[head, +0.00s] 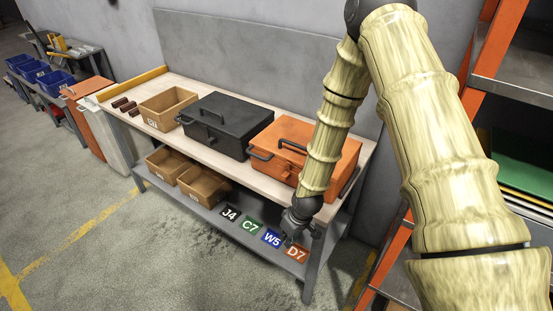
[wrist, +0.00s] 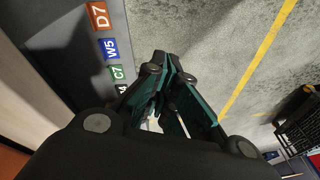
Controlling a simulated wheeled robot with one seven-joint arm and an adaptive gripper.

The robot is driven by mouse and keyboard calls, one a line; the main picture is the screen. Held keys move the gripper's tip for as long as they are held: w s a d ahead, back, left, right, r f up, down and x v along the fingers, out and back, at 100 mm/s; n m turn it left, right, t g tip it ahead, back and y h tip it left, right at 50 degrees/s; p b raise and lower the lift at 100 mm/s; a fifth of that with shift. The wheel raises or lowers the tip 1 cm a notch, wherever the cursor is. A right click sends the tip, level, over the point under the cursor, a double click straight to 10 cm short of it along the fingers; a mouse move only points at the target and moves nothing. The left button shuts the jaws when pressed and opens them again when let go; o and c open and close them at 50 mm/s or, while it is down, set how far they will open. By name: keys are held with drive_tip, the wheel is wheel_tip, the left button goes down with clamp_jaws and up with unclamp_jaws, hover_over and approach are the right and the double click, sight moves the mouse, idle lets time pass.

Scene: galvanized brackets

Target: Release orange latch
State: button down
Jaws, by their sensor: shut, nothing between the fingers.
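The orange case (head: 325,146) sits closed on the right end of the workbench. My gripper (head: 290,236) hangs in front of the bench's right end, below the top and apart from the case. In the wrist view my gripper (wrist: 166,75) is shut and empty, pointing down past the shelf edge toward the floor. The orange case is not clearly seen there.
A black case (head: 222,125) and an open cardboard bin (head: 168,106) stand left on the bench (head: 237,170). Two bins (head: 203,186) and labels J4, C7, W5, D7 (head: 296,253) are on the lower shelf. An orange-framed rack (head: 480,45) stands right. Floor in front is clear.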

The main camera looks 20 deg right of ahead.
drive_tip(key=w+d+r+n+p, duration=0.2)
drive_tip(key=w+r+p, duration=0.1)
drive_tip(key=w+r, duration=0.8)
wheel_tip(320, 180, up, 12)
drive_tip(key=n+t+p, duration=0.1)
drive_tip(key=n+p, duration=0.1)
hover_over(286, 176)
drive_tip(key=shift+w+a+f, duration=0.2)
drive_tip(key=shift+w, duration=0.05)
drive_tip(key=shift+p+x, duration=1.7)
drive_tip(key=shift+x, duration=3.35)
drive_tip(key=shift+w+a, duration=0.1)
